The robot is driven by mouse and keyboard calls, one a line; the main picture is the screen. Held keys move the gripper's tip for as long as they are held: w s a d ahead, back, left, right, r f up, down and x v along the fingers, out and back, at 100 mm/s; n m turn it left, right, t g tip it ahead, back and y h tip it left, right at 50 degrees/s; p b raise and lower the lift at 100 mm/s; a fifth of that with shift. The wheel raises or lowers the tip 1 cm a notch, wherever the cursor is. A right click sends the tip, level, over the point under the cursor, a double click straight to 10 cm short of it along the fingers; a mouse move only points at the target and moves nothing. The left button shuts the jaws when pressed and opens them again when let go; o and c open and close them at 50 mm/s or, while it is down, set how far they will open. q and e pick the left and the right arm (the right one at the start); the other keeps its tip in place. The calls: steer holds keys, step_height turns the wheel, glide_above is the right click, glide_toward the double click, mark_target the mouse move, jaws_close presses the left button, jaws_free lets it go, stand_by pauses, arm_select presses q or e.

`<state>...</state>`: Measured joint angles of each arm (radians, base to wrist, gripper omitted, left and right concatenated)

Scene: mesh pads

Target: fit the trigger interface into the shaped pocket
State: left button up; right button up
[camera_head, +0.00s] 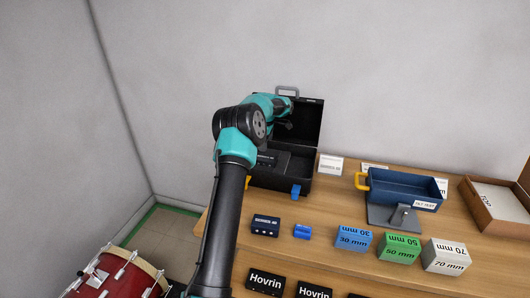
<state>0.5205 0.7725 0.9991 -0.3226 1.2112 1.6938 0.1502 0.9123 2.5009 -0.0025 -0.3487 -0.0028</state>
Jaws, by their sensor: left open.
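An open black case (302,178) stands at the back of the wooden table, its lid raised. A dark insert and a small dark device show inside; my arm covers its left part, and I cannot make out the pocket's outline. My left gripper (285,124) is over the case in front of the lid, open; its fingertips are small and dark against the lid. A small dark blue box with a display (265,225), possibly the trigger interface, lies on the table in front of the case. A smaller bright blue piece (302,231) lies just right of it.
A blue tray (405,188) with a yellow handle sits on a grey stand at right. Blue (354,239), green (399,248) and white (446,256) size blocks line the table's front right. A brown box (500,200) is far right. Black Hovrin boxes (265,282) are at the front; a red drum (118,275) is lower left.

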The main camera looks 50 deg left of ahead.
arm_select(q)
steer(key=shift+r, duration=1.4)
